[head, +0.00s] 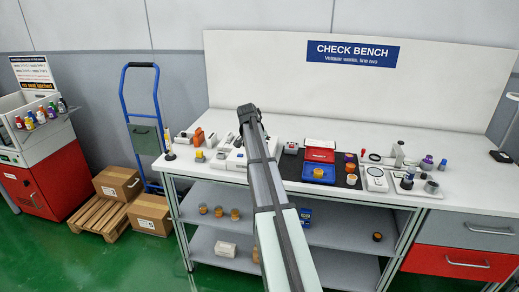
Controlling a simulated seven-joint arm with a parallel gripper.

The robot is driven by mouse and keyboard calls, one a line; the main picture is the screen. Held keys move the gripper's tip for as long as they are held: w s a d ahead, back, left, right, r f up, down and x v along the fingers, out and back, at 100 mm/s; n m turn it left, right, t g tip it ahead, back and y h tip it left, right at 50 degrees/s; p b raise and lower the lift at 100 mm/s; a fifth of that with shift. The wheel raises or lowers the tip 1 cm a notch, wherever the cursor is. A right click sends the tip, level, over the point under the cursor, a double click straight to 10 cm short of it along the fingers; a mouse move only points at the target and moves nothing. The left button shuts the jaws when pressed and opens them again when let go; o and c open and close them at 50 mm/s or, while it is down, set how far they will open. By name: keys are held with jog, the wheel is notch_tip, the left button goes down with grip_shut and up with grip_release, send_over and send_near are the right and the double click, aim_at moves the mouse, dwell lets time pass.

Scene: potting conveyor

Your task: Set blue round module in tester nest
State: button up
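My arm reaches up across the middle of the head view, and my gripper (247,112) is at its far end, above the check bench (283,124). The fingers are too small and dark to show whether they are open or shut. I cannot pick out a blue round module for sure; a small dark-blue round piece (407,183) stands at the right of the bench. I cannot tell which device is the tester nest. A white box-like device (236,160) sits left of my arm, partly hidden by it, and a white device with a round face (376,179) stands right of the dark mat.
Purple pieces (427,162) stand at the right, beside a white stand (398,154). The bench's back strip is clear.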

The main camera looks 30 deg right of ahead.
jog(key=shift+f, duration=0.1)
jog(key=o, duration=1)
jog(key=shift+o, duration=0.2)
jog(key=v, duration=1.2)
